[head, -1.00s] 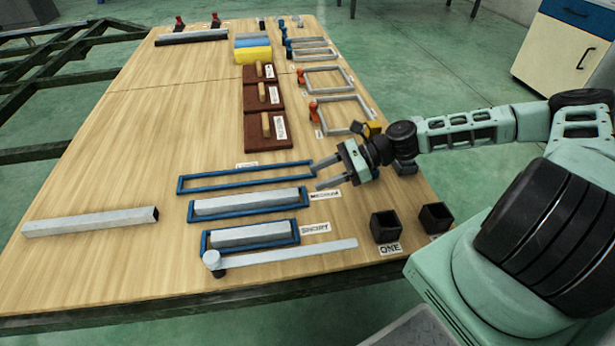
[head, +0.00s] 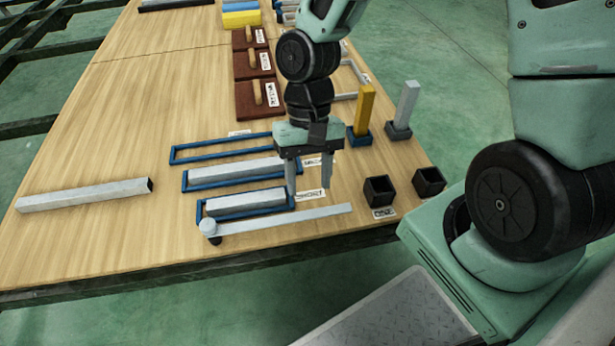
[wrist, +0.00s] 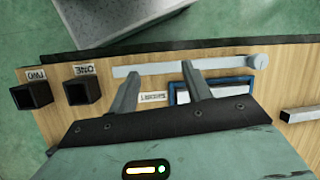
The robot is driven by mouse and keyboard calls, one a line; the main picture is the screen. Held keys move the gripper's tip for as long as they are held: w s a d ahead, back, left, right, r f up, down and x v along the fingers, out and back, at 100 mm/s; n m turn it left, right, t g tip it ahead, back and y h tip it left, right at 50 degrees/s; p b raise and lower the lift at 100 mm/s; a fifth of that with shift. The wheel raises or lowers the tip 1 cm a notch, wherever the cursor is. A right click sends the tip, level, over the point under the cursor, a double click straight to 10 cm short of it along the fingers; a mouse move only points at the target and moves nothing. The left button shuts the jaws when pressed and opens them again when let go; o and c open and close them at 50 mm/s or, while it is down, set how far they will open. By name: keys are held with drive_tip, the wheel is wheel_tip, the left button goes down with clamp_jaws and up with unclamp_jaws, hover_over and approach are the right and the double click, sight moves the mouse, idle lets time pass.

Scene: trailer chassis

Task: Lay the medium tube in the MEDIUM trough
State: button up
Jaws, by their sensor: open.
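The medium tube (head: 235,171), a light grey square bar, lies inside the blue MEDIUM trough (head: 184,184), the middle of three troughs. Its right end is partly hidden by my gripper. The MEDIUM label (head: 318,160) is partly covered too. My gripper (head: 309,184) points down just right of the trough ends, near the SHORT label. It is open with nothing between its fingers. In the wrist view my gripper (wrist: 159,72) is also open, and the SHORT trough (wrist: 247,80) lies beyond one finger.
A grey tube lies in the SHORT trough (head: 200,211). The LONG trough (head: 176,157) is empty, and a longer tube (head: 85,195) lies left. A flat bar with a round end (head: 280,220) lies in front. Black sockets (head: 379,190) and upright yellow (head: 363,110) and grey posts (head: 405,105) stand right.

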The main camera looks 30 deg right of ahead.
drive_tip(key=s+a+r+n+t+h, duration=0.1)
drive_tip(key=s+a+r+n+t, duration=0.2)
drive_tip(key=s+a+r+n, duration=0.2)
drive_tip(key=s+r+n, duration=0.3)
drive_tip(key=r+n, duration=0.1)
drive_tip(key=r, duration=0.2)
drive_tip(key=shift+s+a+r+n+t+h, duration=0.2)
drive_tip(key=shift+s+r+n+t+h, duration=0.1)
drive_tip(key=shift+s+r+t, duration=0.1)
wheel_tip(320, 180, up, 32)
drive_tip(key=p, duration=3.2)
